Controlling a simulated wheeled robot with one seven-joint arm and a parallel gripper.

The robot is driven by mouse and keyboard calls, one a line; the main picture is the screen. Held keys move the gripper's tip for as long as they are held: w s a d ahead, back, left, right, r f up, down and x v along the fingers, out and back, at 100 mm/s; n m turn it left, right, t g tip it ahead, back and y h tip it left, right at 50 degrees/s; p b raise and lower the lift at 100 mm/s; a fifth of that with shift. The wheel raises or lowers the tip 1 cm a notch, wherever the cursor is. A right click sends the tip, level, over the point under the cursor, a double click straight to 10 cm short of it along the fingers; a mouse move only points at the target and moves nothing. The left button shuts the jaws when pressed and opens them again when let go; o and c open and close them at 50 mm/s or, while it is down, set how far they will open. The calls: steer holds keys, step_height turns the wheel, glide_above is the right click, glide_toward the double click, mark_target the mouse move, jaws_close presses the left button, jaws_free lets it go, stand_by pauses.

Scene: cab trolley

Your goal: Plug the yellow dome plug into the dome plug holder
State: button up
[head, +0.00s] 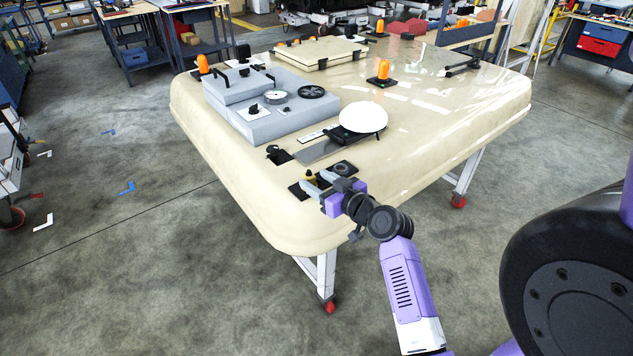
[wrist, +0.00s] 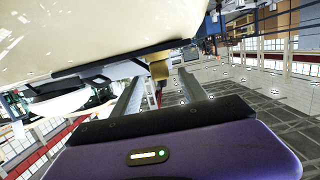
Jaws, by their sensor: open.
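The yellow dome plug (head: 309,175) stands on a dark plate near the front corner of the cream cab roof (head: 420,150). My gripper (head: 316,181) is open, with its fingers level at the plug. In the wrist view the yellow plug (wrist: 160,68) appears between and just beyond the two fingertips (wrist: 160,76). I cannot tell if either finger touches it. A black plate with a round socket (head: 343,169) lies just right of the plug. I cannot tell whether this or another black fitting is the dome plug holder. A white dome (head: 363,117) sits farther back on the roof.
A grey stepped box (head: 265,105) with a gauge and a black wheel stands behind the plug. A small black fitting (head: 278,154) lies nearby. Orange beacons (head: 383,70) and a cream hatch (head: 320,52) are farther back. The roof's right side is mostly clear.

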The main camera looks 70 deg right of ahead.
mark_target(305, 173)
steer(key=shift+p+x, duration=0.75)
steer(key=shift+x, duration=2.7)
steer(key=shift+w+a, duration=0.1)
jaws_close()
steer(key=c, duration=0.8)
jaws_free()
steer(key=shift+c, duration=0.2)
jaws_close()
steer(key=shift+r, duration=0.15)
steer(key=shift+r+p, duration=0.55)
steer(key=shift+r, duration=0.1)
steer(key=shift+r+p, duration=0.95)
steer(key=shift+r, duration=0.35)
